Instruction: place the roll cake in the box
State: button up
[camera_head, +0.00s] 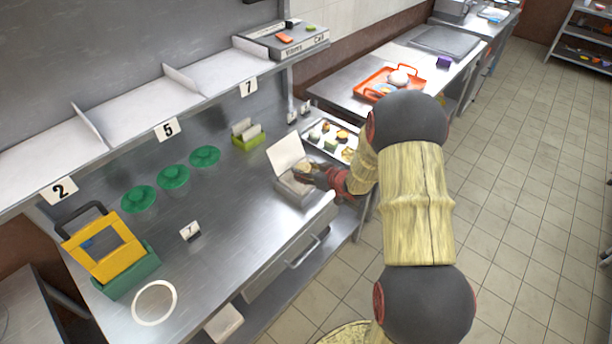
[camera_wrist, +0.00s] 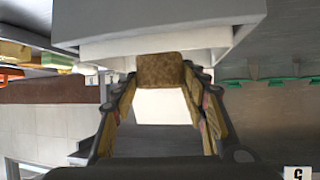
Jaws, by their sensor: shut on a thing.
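My gripper (camera_head: 312,179) is at the open white box (camera_head: 291,195), whose lid (camera_head: 286,152) stands raised at the back. It is shut on the roll cake (camera_head: 303,168), a small tan piece at or over the box's opening. In the wrist view the roll cake (camera_wrist: 160,70) shows brown between the two fingers of my gripper (camera_wrist: 160,80), close to the pale box wall (camera_wrist: 160,30). I cannot tell whether the cake touches the box floor; the box's inside is mostly hidden.
A tray of several pastries (camera_head: 349,155) lies just behind my wrist. A green card holder (camera_head: 248,140) stands behind the box. Green-lidded containers (camera_head: 173,177) and a yellow-and-green caddy (camera_head: 104,254) are to the left.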

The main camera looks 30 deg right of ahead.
jog(key=shift+f, duration=0.8)
jog(key=shift+f+b, duration=0.3)
jog(key=shift+f, duration=0.15)
jog(key=shift+f, duration=0.2)
jog(key=o, duration=1)
jog(key=shift+o, duration=0.7)
